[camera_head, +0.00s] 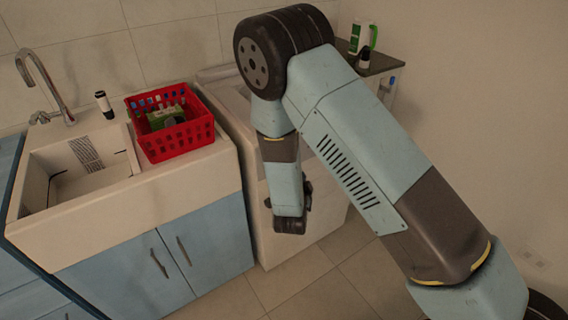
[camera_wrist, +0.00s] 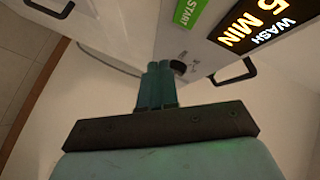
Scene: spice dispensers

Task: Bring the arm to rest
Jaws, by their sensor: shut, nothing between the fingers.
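My arm (camera_head: 360,150) rises from the lower right in the head view, bends at a large dark joint at the top, and its forearm hangs down in front of a white appliance. The dark lower end of the forearm is in front of the appliance; my fingers cannot be made out there. In the wrist view my gripper (camera_wrist: 158,70) shows its two greenish fingers side by side, shut and empty. They point toward the white appliance front (camera_wrist: 130,25), which is close behind them; I cannot tell how large the gap is.
The appliance has a green START label (camera_wrist: 189,10) and a lit display (camera_wrist: 250,22). Left of it stands a blue cabinet (camera_head: 155,270) with a sink (camera_head: 75,170), a red basket (camera_head: 175,142) and a small dispenser (camera_head: 104,104). A dark shelf (camera_head: 378,64) holds bottles behind my arm. Tiled floor is open in front.

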